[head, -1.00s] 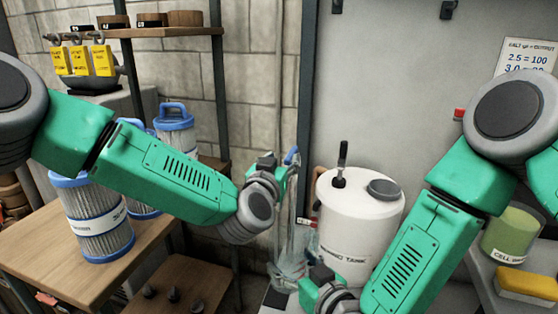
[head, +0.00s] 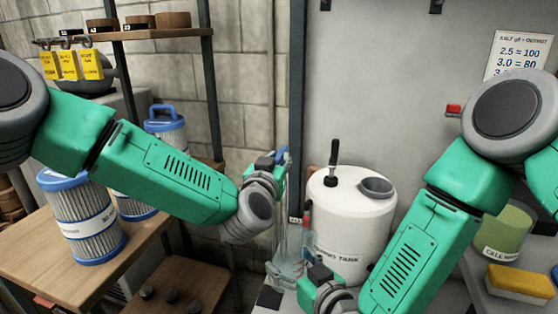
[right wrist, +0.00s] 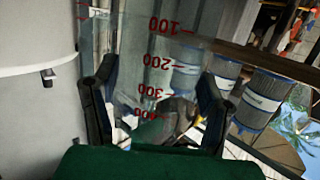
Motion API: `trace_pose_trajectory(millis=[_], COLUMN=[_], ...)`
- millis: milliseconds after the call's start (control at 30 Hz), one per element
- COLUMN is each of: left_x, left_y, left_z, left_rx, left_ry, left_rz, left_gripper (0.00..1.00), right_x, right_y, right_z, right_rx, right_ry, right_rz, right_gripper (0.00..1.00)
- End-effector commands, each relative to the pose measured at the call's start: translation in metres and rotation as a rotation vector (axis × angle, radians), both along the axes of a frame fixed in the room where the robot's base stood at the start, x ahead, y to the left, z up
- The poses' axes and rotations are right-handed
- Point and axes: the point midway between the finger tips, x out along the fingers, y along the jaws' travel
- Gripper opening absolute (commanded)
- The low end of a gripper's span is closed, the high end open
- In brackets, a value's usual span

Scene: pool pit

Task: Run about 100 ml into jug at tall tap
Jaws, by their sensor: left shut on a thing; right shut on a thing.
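The clear jug (head: 284,268) is low in the middle of the head view, partly hidden by my right gripper (head: 309,280). My right gripper is shut on it. In the right wrist view the jug (right wrist: 140,62) lies between the two dark fingers, with red marks from 100 to 400. I cannot make out a water level in it. My left gripper (head: 278,166) is at the blue handle (head: 285,153) of the tall tap, above the jug, and is shut on it. The spout and any stream are too small and blurred to tell.
A white tank (head: 350,225) with a black-handled top fitting stands just right of the jug. Blue-capped filter cartridges (head: 83,218) stand on a wooden table (head: 35,262) at the left. A yellow sponge (head: 518,282) and a green container (head: 508,228) are at the right.

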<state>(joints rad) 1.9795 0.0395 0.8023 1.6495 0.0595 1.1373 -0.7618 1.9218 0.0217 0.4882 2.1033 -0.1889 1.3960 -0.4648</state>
Motion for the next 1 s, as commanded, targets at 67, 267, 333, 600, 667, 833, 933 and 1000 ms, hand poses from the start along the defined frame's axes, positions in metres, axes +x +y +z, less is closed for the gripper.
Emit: trace_pose_trajectory(millis=[67,267,333,600,667,833,933,1000], left_x=[-0.001,-0.003,-0.003,-0.002,-0.002,-0.001,-0.001,-0.001], left_y=[-0.004,-0.015,-0.019,-0.031,-0.034,-0.038,-0.039,-0.04], left_z=[0.003,0.003,0.003,0.004,0.004,0.004,0.005,0.005], left_rx=[-0.002,0.0,0.0,-0.001,0.0,0.0,-0.001,-0.002], left_ry=[-0.006,-0.009,-0.009,-0.012,-0.014,-0.013,-0.012,-0.013], left_rz=[0.021,0.137,0.188,0.374,0.408,0.481,0.507,0.518], left_gripper=[0.0,0.0,0.0,0.0,0.0,0.0,0.0,0.0], right_x=[0.0,0.0,0.0,0.0,0.0,0.0,0.0,0.0], right_y=[0.001,0.0,-0.001,0.0,0.0,0.0,0.0,0.0], right_z=[0.0,0.0,0.0,0.0,0.0,0.0,0.0,0.0], right_rx=[-0.001,0.002,0.002,0.002,0.002,0.002,0.002,0.002], right_ry=[0.0,0.0,0.0,0.0,0.0,0.0,0.0,0.0], right_rz=[0.001,0.001,0.001,0.001,0.001,0.001,0.001,0.001], right_gripper=[0.35,0.35,0.35,0.35,0.35,0.35,0.35,0.35])
